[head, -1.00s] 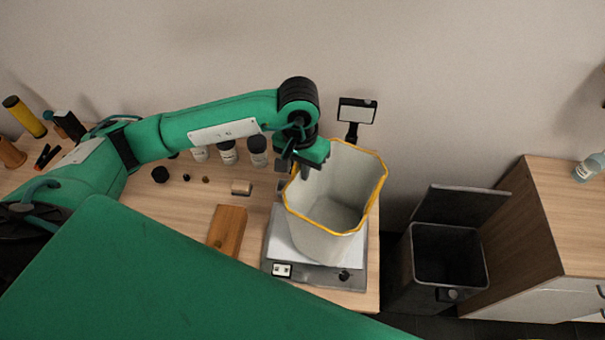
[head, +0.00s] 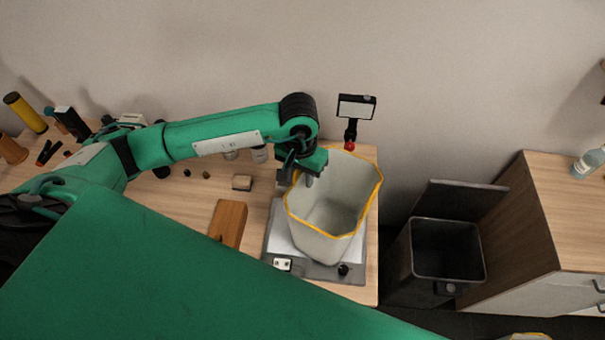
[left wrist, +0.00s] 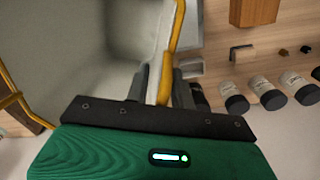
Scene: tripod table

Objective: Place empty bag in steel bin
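The bag (head: 335,205) is a pale grey, open-topped sack with a yellow rim, upright over the scale (head: 308,268) on the table. Its inside looks empty. My left gripper (head: 308,178) is at the bag's back-left rim. In the left wrist view, the fingers of my left gripper (left wrist: 161,88) lie on both sides of the yellow rim of the bag (left wrist: 95,50), shut on it. I cannot tell whether the bag's base touches the scale. The dark steel bin (head: 447,262) stands right of the table with its lid raised at the back. My right gripper is not in view.
A small screen on a stand (head: 356,107) rises behind the bag. A wooden block (head: 228,223) and several jars (left wrist: 265,90) stand left of it. A wooden cabinet (head: 545,235) stands right of the bin. A yellow-edged thing (head: 528,336) barely shows at the bottom edge.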

